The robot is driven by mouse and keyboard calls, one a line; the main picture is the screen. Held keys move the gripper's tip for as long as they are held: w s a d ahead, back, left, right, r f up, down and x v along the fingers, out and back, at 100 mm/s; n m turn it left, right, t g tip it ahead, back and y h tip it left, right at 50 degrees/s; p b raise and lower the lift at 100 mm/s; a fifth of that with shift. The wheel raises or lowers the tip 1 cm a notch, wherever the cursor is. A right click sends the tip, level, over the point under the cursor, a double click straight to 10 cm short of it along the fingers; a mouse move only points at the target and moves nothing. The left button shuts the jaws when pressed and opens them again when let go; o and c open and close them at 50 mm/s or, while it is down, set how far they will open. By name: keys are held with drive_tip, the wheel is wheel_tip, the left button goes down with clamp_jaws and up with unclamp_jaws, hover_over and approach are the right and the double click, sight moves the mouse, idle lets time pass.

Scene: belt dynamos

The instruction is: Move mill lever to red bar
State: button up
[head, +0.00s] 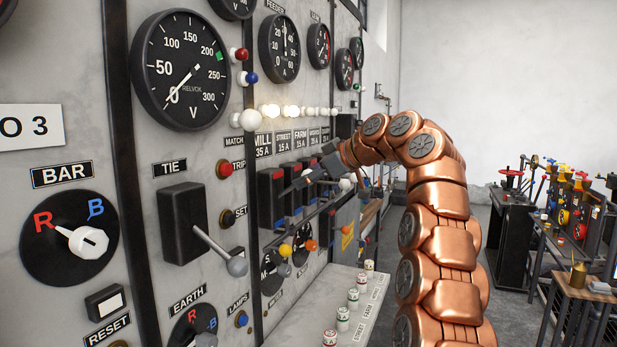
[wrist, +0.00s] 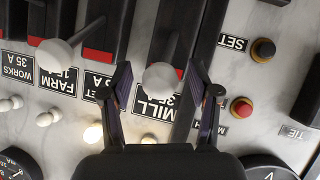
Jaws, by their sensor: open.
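My gripper (head: 318,172) is in front of the row of black breaker boxes on the panel. In the wrist view my gripper (wrist: 160,70) is open, with one finger on each side of a white ball knob (wrist: 162,78). The knob is on a lever in front of the MILL 35 A label (wrist: 155,105), which appears upside down. Contact with the knob cannot be told. A red strip (wrist: 181,73) shows beside the knob. In the head view the MILL label (head: 263,145) sits above a black box (head: 270,198); my gripper partly hides that area.
Another white knob (wrist: 55,54) stands beside mine, by the FARM label (wrist: 57,84). The TIE lever (head: 236,265) projects from the panel at the near side. Open floor and benches (head: 575,290) are at right.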

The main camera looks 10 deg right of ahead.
drive_tip(key=v, duration=0.7)
drive_tip(key=shift+s+d, duration=0.15)
drive_tip(key=shift+r, duration=0.1)
idle(0.4)
drive_tip(key=s+a+f+m+g+h, duration=0.1)
drive_tip(key=s+a+f+m+g, duration=0.3)
drive_tip(key=s+f, duration=0.5)
drive_tip(key=s+a+f+m+g+h, duration=0.25)
drive_tip(key=s+a+f, duration=0.35)
drive_tip(key=s+f, duration=0.4)
drive_tip(key=s+d+f+m+g+h, duration=0.2)
drive_tip(key=s+f, duration=0.8)
drive_tip(key=s, duration=0.5)
drive_tip(key=s+d+f+m+g+h, duration=0.2)
drive_tip(key=s+d+f, duration=0.3)
drive_tip(key=s+f, duration=0.6)
drive_tip(key=s+m, duration=0.1)
drive_tip(key=s, duration=0.3)
drive_tip(key=shift+s+f+g+h, duration=0.15)
drive_tip(key=shift+s+g+h, duration=0.2)
